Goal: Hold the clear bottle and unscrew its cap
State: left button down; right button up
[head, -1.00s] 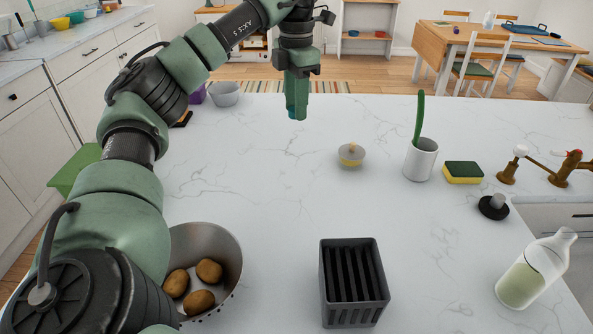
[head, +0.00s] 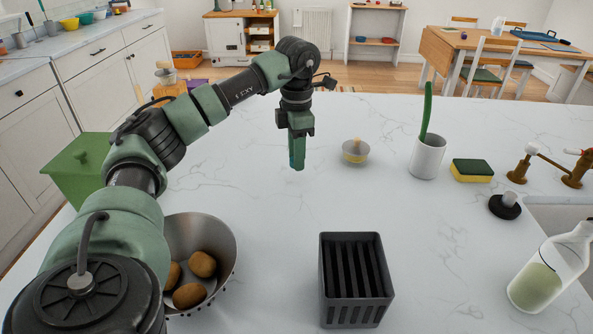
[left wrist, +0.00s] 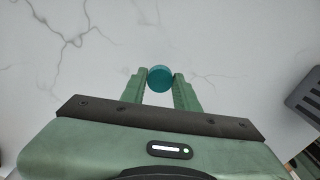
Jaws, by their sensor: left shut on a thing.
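The clear bottle (head: 548,270) stands at the right edge of the head view, with pale green contents low inside. Its neck reaches the picture edge, and no cap shows on it. My left gripper (head: 297,164) is over the middle of the counter, well left of the bottle and apart from it. In the left wrist view its two fingers are shut on a small round teal thing (left wrist: 160,78), which looks like a cap. In the head view the fingers mostly hide it. My right gripper is not in view.
On the white counter (head: 270,200) stand a dark slotted holder (head: 356,280), a metal bowl of potatoes (head: 225,235), a small lidded dish (head: 355,152), a white cup (head: 427,157) with a green handle, a sponge (head: 472,170) and brass taps (head: 522,165). The counter's middle is clear.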

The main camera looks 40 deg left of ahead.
aim_at(297, 180)
pick_arm(q)
jog(key=shift+f, duration=2.25)
jog(key=shift+f, duration=0.2)
jog(key=c, duration=1.1)
grip_release()
jog(key=shift+o, duration=0.2)
jog(key=shift+r, duration=0.1)
notch_tip(297, 180, up, 12)
jog(key=shift+r, duration=0.15)
jog(key=shift+w, duration=0.1)
